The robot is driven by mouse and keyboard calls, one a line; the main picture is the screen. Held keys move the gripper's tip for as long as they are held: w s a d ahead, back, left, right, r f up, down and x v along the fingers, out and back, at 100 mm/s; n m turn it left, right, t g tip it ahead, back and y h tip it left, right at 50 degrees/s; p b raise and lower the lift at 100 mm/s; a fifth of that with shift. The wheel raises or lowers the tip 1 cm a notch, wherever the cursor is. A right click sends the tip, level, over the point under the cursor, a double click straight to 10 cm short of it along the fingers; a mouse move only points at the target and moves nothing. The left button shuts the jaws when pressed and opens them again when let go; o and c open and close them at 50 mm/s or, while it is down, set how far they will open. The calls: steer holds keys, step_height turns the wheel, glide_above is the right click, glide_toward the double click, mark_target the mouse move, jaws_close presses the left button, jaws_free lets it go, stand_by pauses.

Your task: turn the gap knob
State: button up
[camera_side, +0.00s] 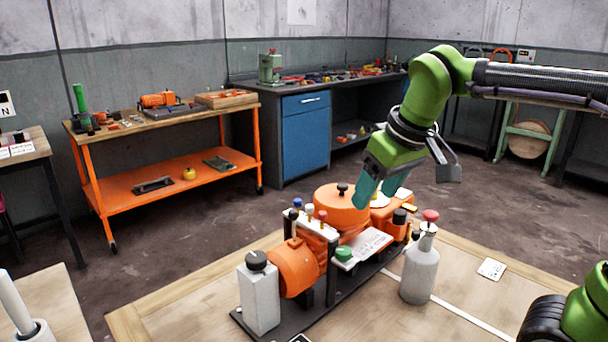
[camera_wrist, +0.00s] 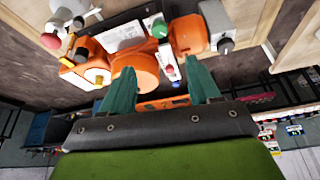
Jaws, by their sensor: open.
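The orange and grey ring inverter machine (camera_side: 298,268) stands on the wooden table. Its knobs include a dark one (camera_side: 256,260) on the grey block at the near left, a green one (camera_side: 343,254) at the front and a black one (camera_side: 342,188) on top of the orange drum. No readable label tells which is the gap knob. My gripper (camera_side: 374,194) is above the machine, by the right side of the drum. Its two teal fingers are apart and hold nothing. In the wrist view, the open fingers (camera_wrist: 160,70) point toward the machine, with the green knob (camera_wrist: 159,28) beyond them.
A grey bottle with a red top (camera_side: 418,275) stands to the right of the machine. A small white card (camera_side: 491,269) lies farther right. The wooden table top (camera_side: 460,300) is mostly clear there. An orange workbench (camera_side: 170,170) stands behind.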

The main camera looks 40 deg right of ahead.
steer(key=shift+s+r, duration=0.2)
steer(key=shift+r, duration=0.2)
steer(key=n+g, duration=0.4)
steer(key=n, duration=0.2)
glide_above(344, 250)
steer(key=shift+y, duration=0.3)
step_height(344, 250, down, 16)
steer(key=shift+r, duration=0.1)
steer(key=c, duration=1)
